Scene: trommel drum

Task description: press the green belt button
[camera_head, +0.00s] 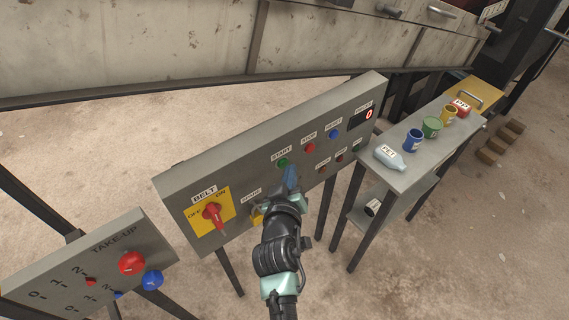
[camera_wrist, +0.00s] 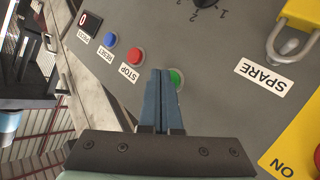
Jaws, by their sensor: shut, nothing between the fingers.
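The green button (camera_head: 282,163) sits under the START label on the grey control panel (camera_head: 185,180). In the wrist view the green button (camera_wrist: 176,77) is partly hidden behind my fingertips. My gripper (camera_head: 291,172) is shut and empty, its blue fingers (camera_wrist: 165,72) together and pointing at the panel right beside the green button. I cannot tell whether the fingertips touch it. A red and yellow BELT switch (camera_head: 212,213) is at the panel's left end.
The red stop button (camera_head: 309,148) and blue reset button (camera_head: 333,135) are right of the green one. A yellow padlock (camera_wrist: 300,22) hangs by the SPARE label. A side table (camera_head: 400,180) holds a bottle and several cups. A TAKE-UP panel (camera_head: 70,275) stands lower left.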

